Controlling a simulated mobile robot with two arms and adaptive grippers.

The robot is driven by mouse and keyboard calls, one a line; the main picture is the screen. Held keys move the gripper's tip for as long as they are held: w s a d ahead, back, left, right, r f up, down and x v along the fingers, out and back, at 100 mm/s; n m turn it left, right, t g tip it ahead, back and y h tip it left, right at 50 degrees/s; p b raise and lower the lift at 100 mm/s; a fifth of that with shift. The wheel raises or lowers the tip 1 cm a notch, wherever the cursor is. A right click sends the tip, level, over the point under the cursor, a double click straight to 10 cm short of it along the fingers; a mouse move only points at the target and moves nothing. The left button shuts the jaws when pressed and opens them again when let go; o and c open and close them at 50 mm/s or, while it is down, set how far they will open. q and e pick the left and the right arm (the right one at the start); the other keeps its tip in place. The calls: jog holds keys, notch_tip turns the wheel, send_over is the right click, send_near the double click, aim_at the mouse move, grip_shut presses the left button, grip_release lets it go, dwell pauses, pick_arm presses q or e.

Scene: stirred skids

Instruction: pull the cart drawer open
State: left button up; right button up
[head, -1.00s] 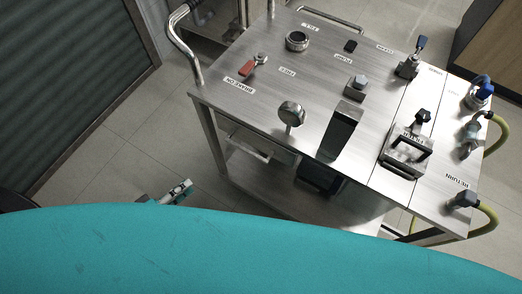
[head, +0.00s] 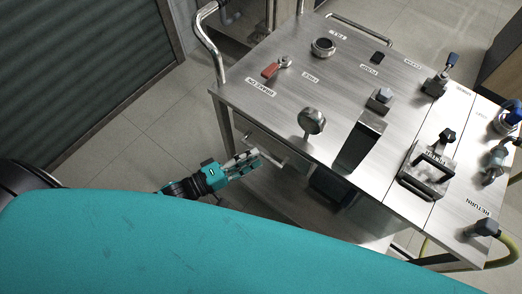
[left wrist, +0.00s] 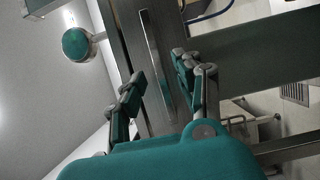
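The metal cart (head: 300,100) stands ahead in the head view. Its drawer (head: 250,133) is below the left part of the top and looks shut. A bar handle (head: 270,157) is on its front. My left gripper (head: 254,160) is low beside the handle, and its tips overlap the handle's left end in the picture. In the left wrist view, the left gripper (left wrist: 158,70) is open. The long bar handle (left wrist: 157,65) shows between its fingers, in front of the dark drawer front (left wrist: 130,30). I cannot tell whether they touch. My right gripper is not in view.
A curved push rail (head: 205,40) rises at the far left corner. Floor left of the cart is clear.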

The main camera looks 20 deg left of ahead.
aim_at(261, 152)
pick_arm(q)
jog(key=shift+x, duration=1.75)
grip_shut()
jog(key=shift+s, duration=0.1)
